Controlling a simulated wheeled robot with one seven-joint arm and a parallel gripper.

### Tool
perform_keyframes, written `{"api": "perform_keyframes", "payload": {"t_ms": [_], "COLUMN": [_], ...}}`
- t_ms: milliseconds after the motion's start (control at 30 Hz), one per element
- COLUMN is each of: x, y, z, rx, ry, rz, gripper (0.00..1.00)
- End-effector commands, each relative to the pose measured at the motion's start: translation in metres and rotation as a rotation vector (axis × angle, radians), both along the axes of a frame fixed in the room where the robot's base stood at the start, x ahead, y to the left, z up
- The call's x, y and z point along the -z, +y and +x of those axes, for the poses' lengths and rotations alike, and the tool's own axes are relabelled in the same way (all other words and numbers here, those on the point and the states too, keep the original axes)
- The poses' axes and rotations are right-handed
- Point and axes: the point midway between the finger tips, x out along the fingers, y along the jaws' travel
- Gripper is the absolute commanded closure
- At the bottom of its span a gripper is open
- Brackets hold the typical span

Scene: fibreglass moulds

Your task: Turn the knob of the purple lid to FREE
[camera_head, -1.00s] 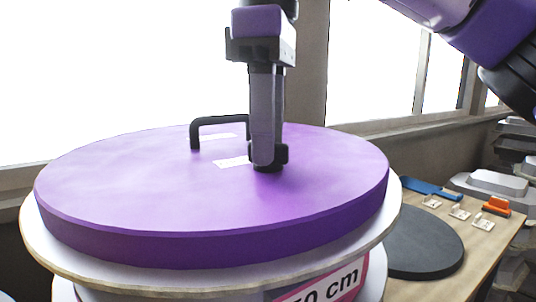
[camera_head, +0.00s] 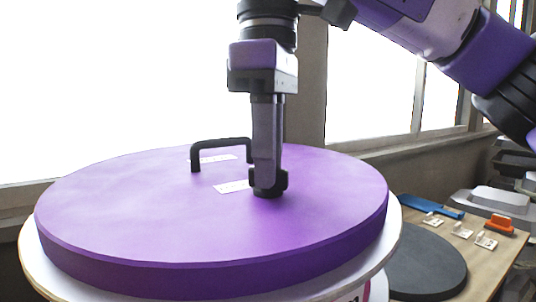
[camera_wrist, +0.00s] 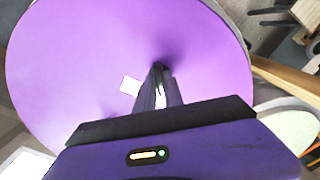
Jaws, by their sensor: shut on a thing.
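The purple lid (camera_head: 150,215) lies flat on a round pale drum or mould and also fills much of the wrist view (camera_wrist: 80,60). My gripper (camera_head: 268,182) points straight down near the lid's middle, its fingers shut on the small dark knob (camera_head: 267,193). The fingers cover most of the knob, so its pointing direction cannot be told. A white label (camera_head: 232,186) lies just left of the knob, and another (camera_head: 215,158) sits farther back; their lettering is too small to read. In the wrist view my gripper (camera_wrist: 158,72) reaches the lid beside a white label (camera_wrist: 130,85).
A black bar handle (camera_head: 220,145) stands on the lid behind and left of my gripper. At right, a wooden table (camera_head: 490,262) holds a dark disc (camera_head: 425,262), a blue tool (camera_head: 432,205), an orange piece (camera_head: 499,224) and small white parts. Windows stand behind.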

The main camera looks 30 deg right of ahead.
Motion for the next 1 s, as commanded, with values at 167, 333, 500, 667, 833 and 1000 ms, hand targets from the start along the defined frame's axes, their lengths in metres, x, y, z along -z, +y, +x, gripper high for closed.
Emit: {"api": "perform_keyframes", "payload": {"t_ms": [167, 333, 500, 667, 833, 1000], "x": [-0.0033, -0.0039, -0.0037, -0.0032, -0.0027, -0.0018], "y": [0.0002, 0.0002, 0.0003, 0.0004, 0.0003, 0.0003], "z": [-0.0002, -0.0003, -0.0004, -0.0003, -0.0003, -0.0001], "rx": [0.115, 0.268, 0.43, 0.582, 0.743, 0.906], "ry": [0.003, 0.004, 0.003, 0.002, 0.002, 0.003], "rz": [0.002, 0.002, 0.001, 0.001, 0.001, 0.002], "gripper": [1.0, 1.0, 1.0, 1.0, 1.0, 1.0]}}
